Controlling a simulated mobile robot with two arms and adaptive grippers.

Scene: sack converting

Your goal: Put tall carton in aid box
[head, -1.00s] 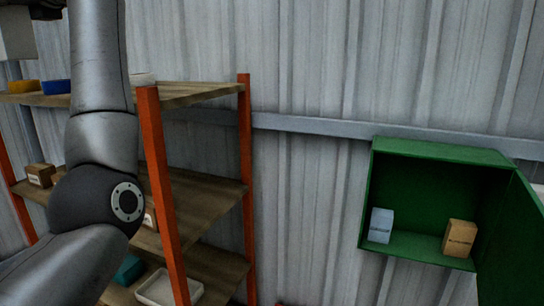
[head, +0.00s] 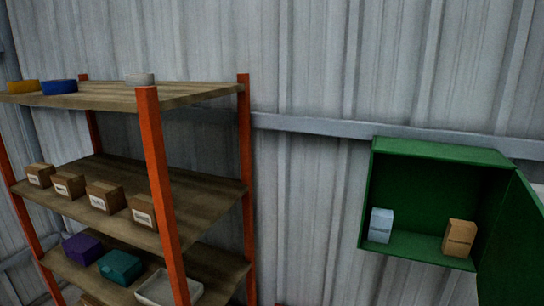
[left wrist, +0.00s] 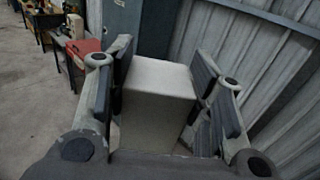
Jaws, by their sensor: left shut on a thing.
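The green aid box (head: 440,155) hangs on the corrugated wall at the right of the head view, its door (head: 515,240) swung open to the right. Inside, a light blue carton (head: 381,225) stands at the left and a brown carton (head: 459,238) at the right, with bare floor between them. My left gripper (left wrist: 160,72) is shut on a plain pale grey carton (left wrist: 155,115), a finger on each side of it. I take this to be the tall carton; its far end is hidden. My left gripper is outside the head view. My right gripper is not in view.
An orange-post rack (head: 160,190) with wooden shelves stands at the left of the head view, holding several brown boxes, coloured bins and a pale tray (head: 167,288). Bare wall lies between rack and aid box. The left wrist view shows a red case (left wrist: 83,48) in the background.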

